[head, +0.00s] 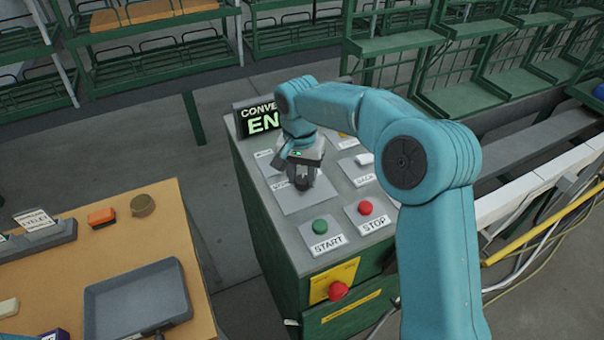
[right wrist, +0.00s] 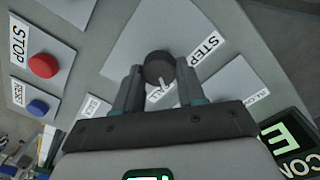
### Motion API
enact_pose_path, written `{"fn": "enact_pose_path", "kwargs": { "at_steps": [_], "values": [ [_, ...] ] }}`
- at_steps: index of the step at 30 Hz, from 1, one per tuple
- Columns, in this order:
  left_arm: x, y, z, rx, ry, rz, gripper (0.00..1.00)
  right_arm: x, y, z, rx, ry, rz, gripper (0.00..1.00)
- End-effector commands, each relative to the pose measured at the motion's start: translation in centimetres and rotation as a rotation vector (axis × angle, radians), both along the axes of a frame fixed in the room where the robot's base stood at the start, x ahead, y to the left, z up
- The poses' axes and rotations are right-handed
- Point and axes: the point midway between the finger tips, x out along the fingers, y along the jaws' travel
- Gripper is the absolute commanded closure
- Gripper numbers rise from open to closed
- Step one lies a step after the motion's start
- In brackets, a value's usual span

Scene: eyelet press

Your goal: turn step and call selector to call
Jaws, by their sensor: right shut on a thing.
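The step and call selector is a dark round knob (right wrist: 158,66) with a white pointer mark, on a grey plate of the console. In the right wrist view it sits between the fingers of my right gripper (right wrist: 159,88), which is shut on it. A STEP label (right wrist: 204,48) lies just beside the knob. A second label, seemingly CALL, is partly hidden by the fingers. The white mark points towards the gripper's palm, on the side of that second label.
The console (head: 278,228) also carries a green START button (head: 320,226), a red STOP button (head: 365,208) and a lit display (head: 262,122). A red button (head: 338,290) on yellow is on its front. A wooden table (head: 60,290) with a grey tray (head: 135,298) stands left.

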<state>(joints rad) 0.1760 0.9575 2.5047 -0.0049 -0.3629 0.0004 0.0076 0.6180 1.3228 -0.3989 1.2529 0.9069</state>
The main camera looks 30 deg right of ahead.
Motion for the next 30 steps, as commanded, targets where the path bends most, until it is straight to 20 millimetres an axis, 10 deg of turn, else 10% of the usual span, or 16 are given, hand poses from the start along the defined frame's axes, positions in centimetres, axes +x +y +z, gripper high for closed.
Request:
{"fn": "enact_pose_path", "kwargs": {
  "at_steps": [21, 22, 23, 30],
  "values": [
    [0.0, 0.0, -0.01, 0.0, 0.0, 0.0, 0.36, 0.04, -0.09, 0.0, -0.001, -0.001, -0.069, 0.91],
    [0.0, 0.0, -0.01, 0.0, 0.0, 0.0, 0.36, 0.04, -0.09, 0.0, -0.002, -0.002, -0.069, 0.51],
    [0.0, 0.0, -0.01, 0.0, 0.0, 0.0, 0.36, 0.03, -0.08, 0.0, -0.001, -0.001, -0.069, 0.41],
    [0.0, 0.0, 0.0, 0.0, 0.0, 0.0, 0.36, 0.01, -0.06, 0.0, -0.001, -0.001, -0.068, 0.35]
  ]
}}
